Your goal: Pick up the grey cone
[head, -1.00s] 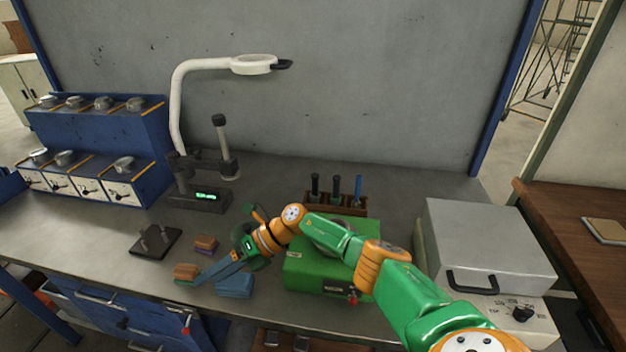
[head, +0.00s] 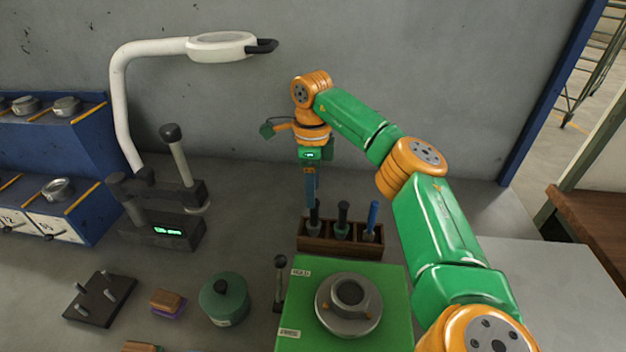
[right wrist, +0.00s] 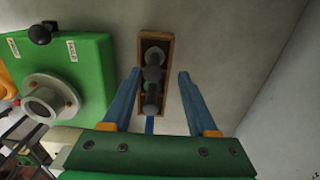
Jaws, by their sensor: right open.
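A small wooden rack (head: 340,247) stands at the back of the bench with several upright tools in it. The leftmost tool has a dark handle and a grey lower part, which looks like the grey cone (head: 314,228). In the right wrist view a grey rounded piece (right wrist: 153,56) shows at the rack's far end. My right gripper (head: 311,203) points down just above the leftmost tool, partly hiding its handle. In the right wrist view its blue fingers (right wrist: 159,74) are apart, with the rack between them. My left gripper is not in view.
A green-bodied tool (head: 342,222) and a blue-handled tool (head: 373,220) share the rack. A green box (head: 300,318) with a round metal fitting (head: 349,305) stands in front. A lamp (head: 221,46) and a stand (head: 165,230) are at the left; the wall is close behind.

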